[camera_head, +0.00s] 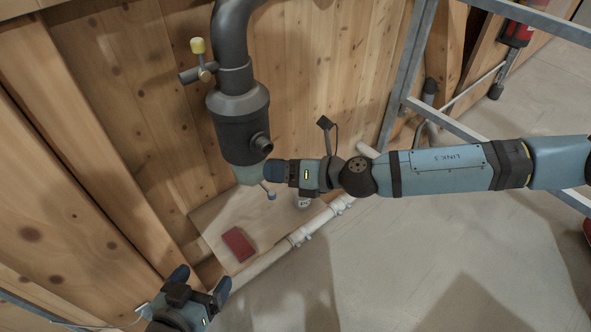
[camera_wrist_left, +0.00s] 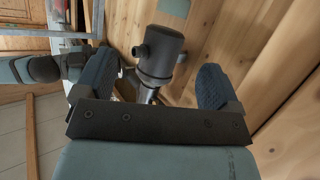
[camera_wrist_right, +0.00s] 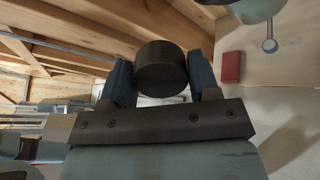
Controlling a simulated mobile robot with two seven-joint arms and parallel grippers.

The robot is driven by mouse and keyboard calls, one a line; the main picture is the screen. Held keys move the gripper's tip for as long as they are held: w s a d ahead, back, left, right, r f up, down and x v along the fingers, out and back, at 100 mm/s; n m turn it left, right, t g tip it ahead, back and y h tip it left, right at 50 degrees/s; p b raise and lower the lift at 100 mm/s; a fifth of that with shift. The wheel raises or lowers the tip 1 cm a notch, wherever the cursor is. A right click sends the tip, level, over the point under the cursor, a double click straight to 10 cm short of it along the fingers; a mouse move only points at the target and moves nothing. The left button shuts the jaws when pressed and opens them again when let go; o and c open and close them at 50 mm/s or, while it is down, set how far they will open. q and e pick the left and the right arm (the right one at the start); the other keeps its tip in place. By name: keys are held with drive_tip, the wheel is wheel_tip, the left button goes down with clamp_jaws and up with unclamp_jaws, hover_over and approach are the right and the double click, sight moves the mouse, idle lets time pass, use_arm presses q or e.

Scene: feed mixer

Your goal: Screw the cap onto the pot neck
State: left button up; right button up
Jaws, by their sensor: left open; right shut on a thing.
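The pot (camera_head: 240,132) is a dark cylinder under a grey pipe, with a pale bowl (camera_head: 249,174) at its base. Its short round neck (camera_head: 263,143) sticks out at the right side; the neck (camera_wrist_left: 139,51) also shows in the left wrist view. My right gripper (camera_head: 274,171) is just below and right of the neck. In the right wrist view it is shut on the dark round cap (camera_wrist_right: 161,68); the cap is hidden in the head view. I see no cap on the neck. My left gripper (camera_head: 199,283) is open and empty, low at the left, apart from the pot.
A yellow-knobbed valve (camera_head: 198,47) sits on the left above the pot. A wooden shelf (camera_head: 215,217) below carries a red block (camera_head: 238,244). A white pipe (camera_head: 300,234) runs along its front. A metal frame (camera_head: 405,80) stands at right; wooden walls close the left.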

sight(268, 149)
drive_tip(key=m+t, duration=0.2)
drive_tip(key=t, duration=0.1)
drive_tip(key=shift+w+d+f+h+p, duration=0.2)
drive_tip(key=shift+d+h+p, duration=0.1)
drive_tip(key=shift+p, duration=0.1)
use_arm(q)
drive_tip(key=shift+s+a+f+g+y+p, duration=0.25)
drive_tip(key=shift+s+a+f+g+p, duration=0.15)
drive_tip(key=shift+f, duration=0.2)
drive_tip(key=shift+s+a+f+g+y+p, duration=0.2)
drive_tip(key=shift+s+a+f+y+p, duration=0.1)
drive_tip(key=shift+s+a+f, duration=0.2)
use_arm(e)
drive_tip(key=shift+w+d+f+m+t+h, duration=0.1)
drive_tip(key=shift+d+f+m+t+h, duration=0.25)
drive_tip(key=shift+m+t, duration=0.4)
drive_tip(key=shift+w+d+f+m+t+h, duration=0.1)
drive_tip(key=shift+d+f+m+t+h, duration=0.3)
drive_tip(key=shift+t, duration=0.6)
drive_tip(key=shift+w+d+f+m+t+h, duration=0.1)
drive_tip(key=shift+d+f+m+t+h, duration=0.1)
drive_tip(key=shift+d+m+t+h, duration=0.45)
use_arm(q)
drive_tip(key=shift+w+r+p, duration=0.1)
drive_tip(key=shift+p, duration=0.2)
use_arm(e)
drive_tip(key=shift+s+a+r, duration=0.1)
drive_tip(key=shift+a, duration=0.1)
drive_tip(key=shift+x, duration=2.9)
drive_tip(key=shift+r, duration=0.1)
